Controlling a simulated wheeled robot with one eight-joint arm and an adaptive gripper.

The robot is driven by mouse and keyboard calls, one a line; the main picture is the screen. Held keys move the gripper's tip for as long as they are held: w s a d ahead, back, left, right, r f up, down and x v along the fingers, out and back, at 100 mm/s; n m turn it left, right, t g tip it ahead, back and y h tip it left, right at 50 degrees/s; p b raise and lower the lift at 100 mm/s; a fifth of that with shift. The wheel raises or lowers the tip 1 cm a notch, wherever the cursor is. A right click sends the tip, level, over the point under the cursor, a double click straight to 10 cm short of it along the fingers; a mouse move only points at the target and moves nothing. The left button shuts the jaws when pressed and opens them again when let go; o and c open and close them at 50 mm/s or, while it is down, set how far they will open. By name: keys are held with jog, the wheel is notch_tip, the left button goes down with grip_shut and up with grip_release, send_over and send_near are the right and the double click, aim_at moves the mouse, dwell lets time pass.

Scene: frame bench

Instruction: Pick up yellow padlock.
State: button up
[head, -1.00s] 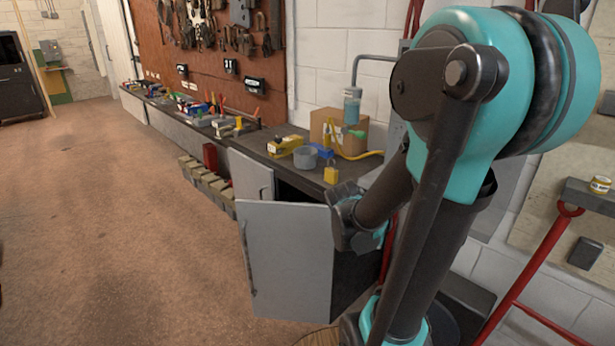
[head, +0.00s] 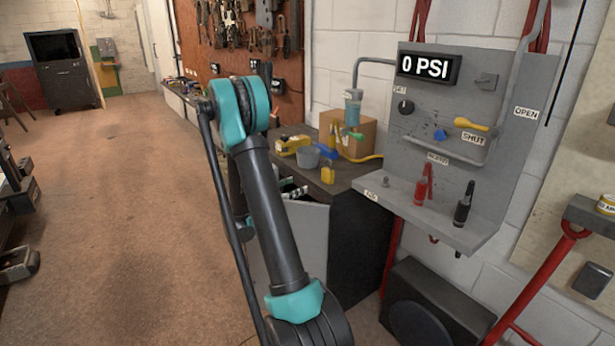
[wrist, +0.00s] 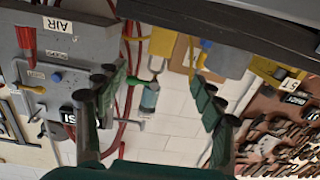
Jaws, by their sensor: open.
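The yellow padlock (head: 327,174) stands near the front right corner of the dark bench top (head: 352,172), just right of a grey cup (head: 308,157). In the upside-down wrist view, a yellow block that looks like the padlock (wrist: 164,42) shows near the top, between and beyond the fingers. My gripper (head: 292,189) is partly hidden behind my arm, left of the padlock in the head view, by the bench's front. In the wrist view my gripper (wrist: 160,98) is open and empty, its green-padded fingers wide apart.
A yellow tool (head: 290,145), blue clamp (head: 324,152), screwdriver and cardboard box (head: 350,134) crowd around the padlock. A grey air panel (head: 440,150) with a projecting shelf stands right of the bench. A cabinet door (head: 304,240) hangs open below. The floor at left is clear.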

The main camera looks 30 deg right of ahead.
send_near(325, 173)
jog(key=d, duration=0.3)
jog(key=w+d, duration=0.1)
jog(key=d, duration=0.1)
jog(key=shift+w+d+f, duration=0.1)
jog(key=shift+d+f, duration=0.15)
jog(key=shift+d, duration=0.15)
jog(key=d, duration=0.4)
jog(key=shift+d+r, duration=0.15)
jog(key=shift+d, duration=0.25)
jog(key=shift+w+d, duration=0.1)
jog(key=shift+d, duration=0.3)
jog(key=shift+c, duration=0.5)
jog(key=c, duration=1.3)
